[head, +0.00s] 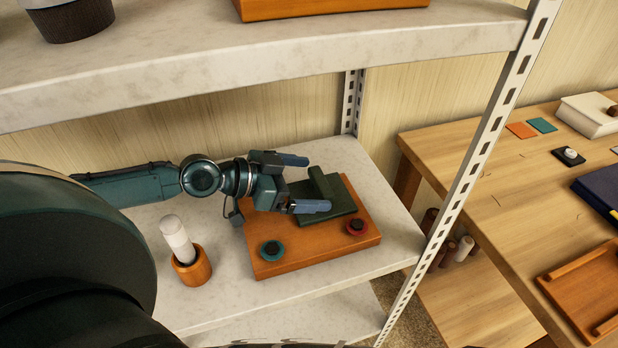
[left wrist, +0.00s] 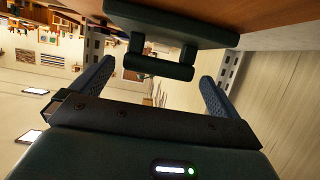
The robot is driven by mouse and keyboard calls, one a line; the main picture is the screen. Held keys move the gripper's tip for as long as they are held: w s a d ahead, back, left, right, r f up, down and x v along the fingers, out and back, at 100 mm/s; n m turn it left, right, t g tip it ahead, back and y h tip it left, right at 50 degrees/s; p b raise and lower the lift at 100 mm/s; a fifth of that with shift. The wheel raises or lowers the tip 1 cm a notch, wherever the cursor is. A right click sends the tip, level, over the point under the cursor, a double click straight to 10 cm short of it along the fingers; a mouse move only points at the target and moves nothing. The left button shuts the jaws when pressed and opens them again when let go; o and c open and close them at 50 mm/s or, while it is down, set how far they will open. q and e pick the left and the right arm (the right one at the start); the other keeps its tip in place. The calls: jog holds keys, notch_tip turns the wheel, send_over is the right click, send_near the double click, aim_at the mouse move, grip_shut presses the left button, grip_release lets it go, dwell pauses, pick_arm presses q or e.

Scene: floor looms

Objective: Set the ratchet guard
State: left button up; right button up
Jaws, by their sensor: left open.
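A dark green guard (head: 326,196) with a raised bar lies on an orange-brown board (head: 300,259) on the middle shelf. I cannot tell whether a finger touches the guard. My right gripper is not in view.
A wooden cup (head: 192,268) with a white cylinder stands left of the board. The upper shelf (head: 270,62) hangs above, and a perforated post (head: 470,165) stands at right. A wooden table (head: 510,190) beyond it holds a tray (head: 590,290) and small items.

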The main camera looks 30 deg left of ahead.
pick_arm(q)
jog(key=shift+w+d+f, duration=0.15)
jog(key=shift+w+d, duration=0.1)
jog(key=shift+d, duration=0.1)
jog(key=shift+c, duration=0.6)
jog(key=c, duration=1.2)
